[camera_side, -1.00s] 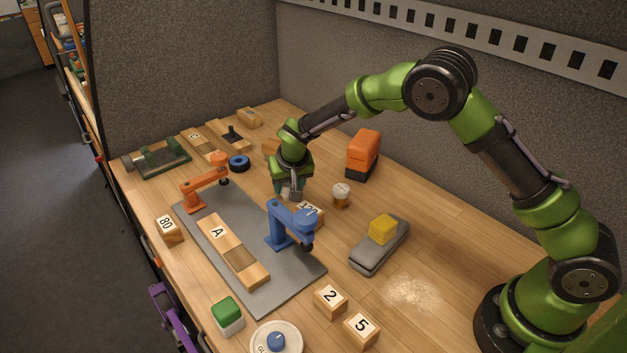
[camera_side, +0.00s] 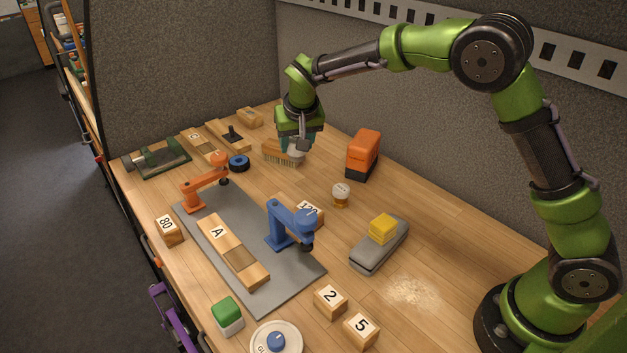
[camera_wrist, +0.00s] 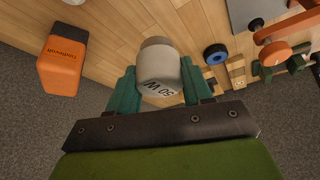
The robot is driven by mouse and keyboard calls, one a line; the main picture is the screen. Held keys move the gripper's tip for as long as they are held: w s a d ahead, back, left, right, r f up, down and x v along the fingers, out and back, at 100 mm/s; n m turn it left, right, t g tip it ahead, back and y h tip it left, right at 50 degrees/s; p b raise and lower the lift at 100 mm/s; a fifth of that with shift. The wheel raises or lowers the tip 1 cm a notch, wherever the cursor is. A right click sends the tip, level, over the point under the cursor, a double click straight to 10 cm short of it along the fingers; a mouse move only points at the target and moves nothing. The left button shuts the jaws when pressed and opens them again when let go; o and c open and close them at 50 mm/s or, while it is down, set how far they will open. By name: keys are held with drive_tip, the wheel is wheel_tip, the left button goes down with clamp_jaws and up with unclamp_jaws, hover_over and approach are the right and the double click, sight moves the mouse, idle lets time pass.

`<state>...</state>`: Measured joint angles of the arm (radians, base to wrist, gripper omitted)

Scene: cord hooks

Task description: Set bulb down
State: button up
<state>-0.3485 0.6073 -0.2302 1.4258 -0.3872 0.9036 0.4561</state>
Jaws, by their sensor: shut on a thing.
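My gripper (camera_side: 297,142) is above the back part of the wooden bench, in front of the brush in the side view. It is shut on a pale bulb marked "50 W" (camera_wrist: 158,68), which sits between the green fingers in the wrist view. The bulb shows only as a small pale shape (camera_side: 298,153) below the fingers in the side view. It appears to be held clear of the bench top, though the gap is hard to judge.
A wooden brush (camera_side: 275,152) lies close behind and left of the gripper. An orange-and-black box (camera_side: 363,154) stands to the right. Bare bench lies between jar and box.

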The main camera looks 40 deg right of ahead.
drive_tip(key=s+d+f+m+g+h, duration=0.1)
drive_tip(key=s+d+f+m+g, duration=0.1)
drive_tip(key=s+d+m, duration=0.7)
drive_tip(key=s+d+f+m+g+h, duration=0.25)
drive_tip(key=s+d+m, duration=0.25)
drive_tip(key=s+d, duration=0.75)
drive_tip(key=shift+y, duration=0.35)
drive_tip(key=shift+s+a+f, duration=0.25)
drive_tip(key=shift+f, duration=0.95)
drive_tip(key=shift+s+a+f, duration=0.25)
drive_tip(key=shift+f, duration=0.9)
drive_tip(key=shift+s+a+f, duration=0.25)
drive_tip(key=shift+f, duration=0.95)
drive_tip(key=o, duration=0.6)
drive_tip(key=shift+f, duration=0.15)
drive_tip(key=o, duration=0.5)
drive_tip(key=shift+c, duration=0.2)
